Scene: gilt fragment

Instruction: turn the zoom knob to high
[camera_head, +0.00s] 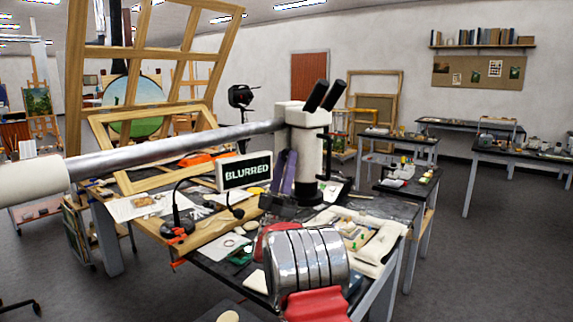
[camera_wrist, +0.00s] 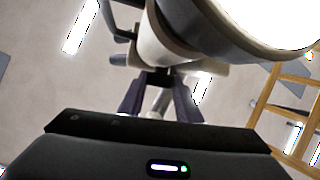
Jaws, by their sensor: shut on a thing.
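The microscope (camera_head: 300,130) is cream, with two black eyepieces, and hangs from a long metal boom over the workbench. My gripper (camera_head: 284,168) has purple fingers and reaches up to the underside of the microscope body. In the wrist view my gripper (camera_wrist: 158,82) is shut, its fingertips meeting a small dark part under the cream body. This seems to be the zoom knob (camera_wrist: 157,77); it is mostly hidden by the fingers, and its setting cannot be read. A black sign (camera_head: 245,171) in a white frame beside the microscope reads "BLURRED".
The workbench (camera_head: 213,267) is crowded with papers, tools and a black gooseneck lamp (camera_head: 176,215). A cream padded tray (camera_head: 378,247) lies at the right. Wooden frames (camera_head: 140,160) stand behind on the left. The metal boom (camera_head: 180,148) crosses above the bench. Open floor lies to the right.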

